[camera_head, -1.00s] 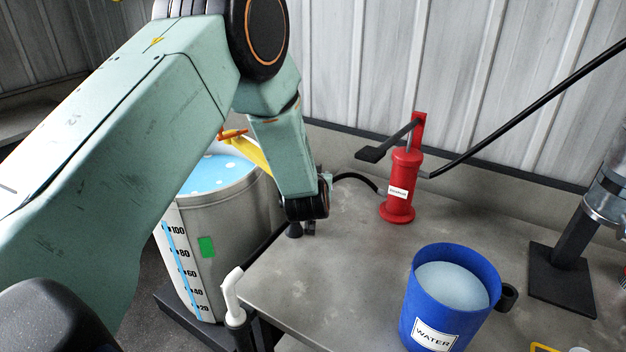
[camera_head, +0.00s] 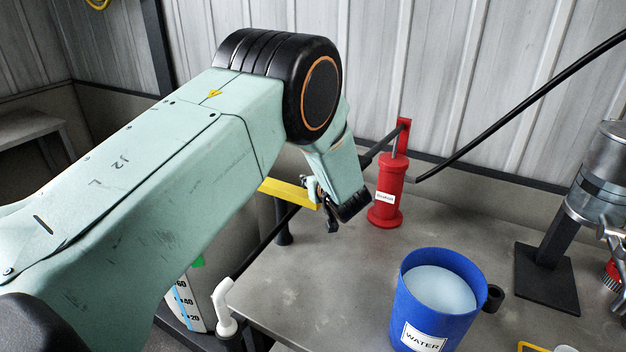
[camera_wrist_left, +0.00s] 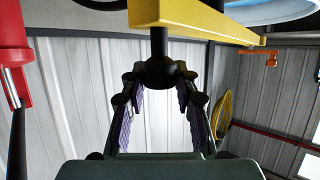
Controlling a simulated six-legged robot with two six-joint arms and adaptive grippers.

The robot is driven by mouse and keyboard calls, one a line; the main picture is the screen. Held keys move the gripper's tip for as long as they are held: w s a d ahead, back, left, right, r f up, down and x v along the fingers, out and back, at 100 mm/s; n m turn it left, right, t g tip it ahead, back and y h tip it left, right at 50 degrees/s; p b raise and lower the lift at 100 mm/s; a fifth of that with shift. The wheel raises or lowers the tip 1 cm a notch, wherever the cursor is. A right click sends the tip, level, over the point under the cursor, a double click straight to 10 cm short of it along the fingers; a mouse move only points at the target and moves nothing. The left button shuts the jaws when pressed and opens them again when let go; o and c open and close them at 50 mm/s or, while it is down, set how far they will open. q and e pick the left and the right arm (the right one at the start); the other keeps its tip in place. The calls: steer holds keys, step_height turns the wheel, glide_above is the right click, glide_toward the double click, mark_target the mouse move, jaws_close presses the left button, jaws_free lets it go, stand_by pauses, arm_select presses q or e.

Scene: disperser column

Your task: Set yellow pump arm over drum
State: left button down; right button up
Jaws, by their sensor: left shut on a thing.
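The yellow pump arm (camera_head: 285,191) shows as a flat bar behind my left arm; its left end is hidden in the head view. In the left wrist view the yellow bar (camera_wrist_left: 195,20) crosses the top, with a black rod and knob (camera_wrist_left: 160,72) below it. My left gripper (camera_head: 334,212) is shut on this knob, its fingers on both sides of it. I cannot tell whether the bar lies over the drum. My right gripper is not in view.
A red pump (camera_head: 386,190) stands close right of my left gripper. A blue water bucket (camera_head: 403,310) is at the table's front. A metal cylinder on a black stand (camera_head: 547,278) is at the right. The grey table (camera_head: 310,280) is clear between.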

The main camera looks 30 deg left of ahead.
arm_select(q)
steer(key=shift+w+r, duration=0.1)
steer(key=c, duration=1.4)
jaws_free()
steer(key=o, duration=0.4)
steer(key=shift+w+f, duration=0.1)
steer(key=shift+f, duration=0.1)
steer(key=shift+r, duration=0.1)
